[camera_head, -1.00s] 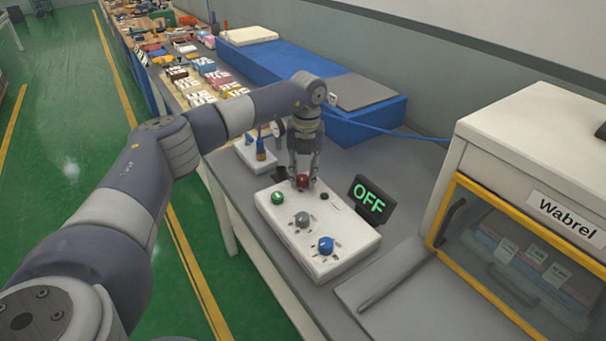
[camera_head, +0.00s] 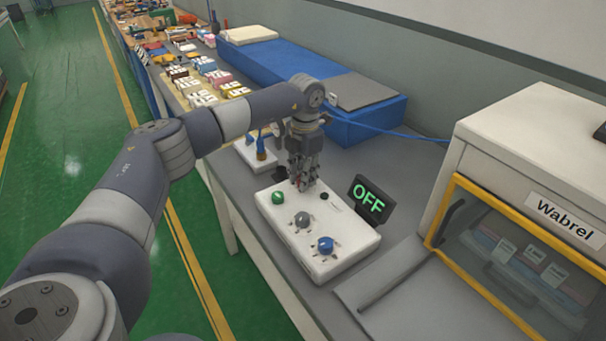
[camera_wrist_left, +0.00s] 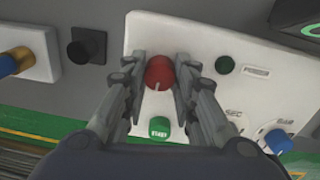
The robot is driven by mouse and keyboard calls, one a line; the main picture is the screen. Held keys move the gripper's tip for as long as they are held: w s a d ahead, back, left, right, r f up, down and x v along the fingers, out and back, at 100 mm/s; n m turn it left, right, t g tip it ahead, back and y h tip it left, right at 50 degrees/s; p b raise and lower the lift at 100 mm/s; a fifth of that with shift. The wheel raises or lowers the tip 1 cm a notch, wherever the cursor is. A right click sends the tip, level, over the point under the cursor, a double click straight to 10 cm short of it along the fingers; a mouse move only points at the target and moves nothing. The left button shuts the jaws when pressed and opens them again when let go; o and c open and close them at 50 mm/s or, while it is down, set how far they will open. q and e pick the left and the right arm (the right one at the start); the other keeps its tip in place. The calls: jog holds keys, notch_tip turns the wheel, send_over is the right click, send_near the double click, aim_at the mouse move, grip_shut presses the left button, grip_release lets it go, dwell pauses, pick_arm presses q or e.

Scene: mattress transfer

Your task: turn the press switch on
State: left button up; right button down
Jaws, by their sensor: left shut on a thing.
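The white control box (camera_head: 335,262) lies on the grey table with a green knob (camera_head: 278,198), a grey knob (camera_head: 302,220) and a blue knob (camera_head: 325,245). A black display (camera_head: 370,200) beside it reads OFF in green. My left gripper (camera_head: 303,186) points down at the far end of the box. It is shut on the red knob (camera_wrist_left: 159,73), which sits between its fingers in the left wrist view. The fingers mostly hide this knob in the head view. The right gripper is not in view.
A white cabinet labelled Wabrel (camera_head: 520,130) with a yellow-framed window stands at the right. A blue mattress-like block (camera_head: 300,75) lies behind my left arm. A small white box with a yellow and blue part (camera_head: 258,158) stands left of the gripper.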

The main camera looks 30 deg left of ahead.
pick_arm(q)
jog(key=m, duration=0.3)
jog(key=shift+m, duration=0.4)
jog(key=shift+a+m, duration=0.1)
jog(key=shift+m, duration=1.9)
jog(key=o, duration=1.1)
jog(key=r, duration=1.2)
jog(key=shift+s, duration=0.25)
